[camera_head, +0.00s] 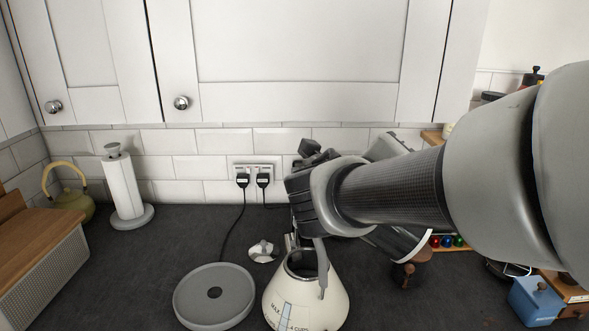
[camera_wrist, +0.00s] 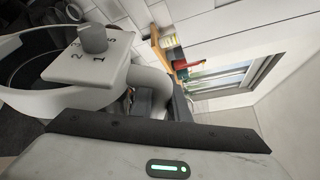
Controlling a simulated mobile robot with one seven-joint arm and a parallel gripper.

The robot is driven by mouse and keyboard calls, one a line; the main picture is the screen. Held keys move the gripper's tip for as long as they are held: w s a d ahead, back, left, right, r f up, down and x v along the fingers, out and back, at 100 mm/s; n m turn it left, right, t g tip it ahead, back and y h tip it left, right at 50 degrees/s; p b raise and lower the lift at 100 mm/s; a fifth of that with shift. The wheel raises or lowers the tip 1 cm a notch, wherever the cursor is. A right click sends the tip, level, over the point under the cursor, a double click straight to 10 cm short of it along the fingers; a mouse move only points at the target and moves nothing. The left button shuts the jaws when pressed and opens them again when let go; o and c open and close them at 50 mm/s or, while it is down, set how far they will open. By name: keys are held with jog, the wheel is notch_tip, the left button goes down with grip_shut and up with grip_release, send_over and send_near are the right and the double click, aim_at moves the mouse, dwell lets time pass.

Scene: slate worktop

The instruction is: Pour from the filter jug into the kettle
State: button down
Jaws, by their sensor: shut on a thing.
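The cream kettle (camera_head: 290,302) stands upright at the bottom middle of the head view, its top open and its level markings facing me. My gripper (camera_head: 306,196) is above and behind the kettle, shut on the filter jug's handle; its dark edge (camera_wrist: 155,135) crosses the wrist view. The filter jug (camera_head: 395,148) is white and grey, held up and tilted, mostly hidden behind my arm. The wrist view shows the jug's pale lid (camera_wrist: 90,68) with a numbered dial and its grey handle. I cannot see any water or tell where the spout is over the kettle.
A round grey base (camera_head: 205,297) lies left of the kettle. A small white piece (camera_head: 263,250) lies behind it, near a black cable from the wall socket. A paper towel holder (camera_head: 122,188) and a yellow kettle (camera_head: 75,203) stand left. A blue box (camera_head: 535,300) is right.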

jog(key=d+f+m+b, duration=0.1)
jog(key=f+b, duration=0.1)
jog(key=s+d+f+m+y+b, duration=0.1)
jog(key=f, duration=0.1)
jog(key=d+f+m+y+b, duration=0.1)
jog(key=f+b, duration=0.1)
jog(key=shift+s+d+f+m+b, duration=0.25)
jog(key=shift+f+m+b, duration=0.05)
jog(key=shift+f+m, duration=0.1)
jog(key=shift+r+p, duration=0.3)
jog(key=shift+r, duration=0.05)
jog(key=shift+w, duration=0.1)
jog(key=d+f+m+y+b, duration=0.1)
jog(key=d+f+m+b, duration=0.1)
jog(key=f+b, duration=0.5)
jog(key=s+d+f+m+y+b, duration=0.1)
jog(key=d+f+m+y+b, duration=0.1)
jog(key=f+b, duration=0.5)
jog(key=shift+s+d+m+t, duration=0.15)
jog(key=shift+s+m+t, duration=0.15)
jog(key=shift+m, duration=0.1)
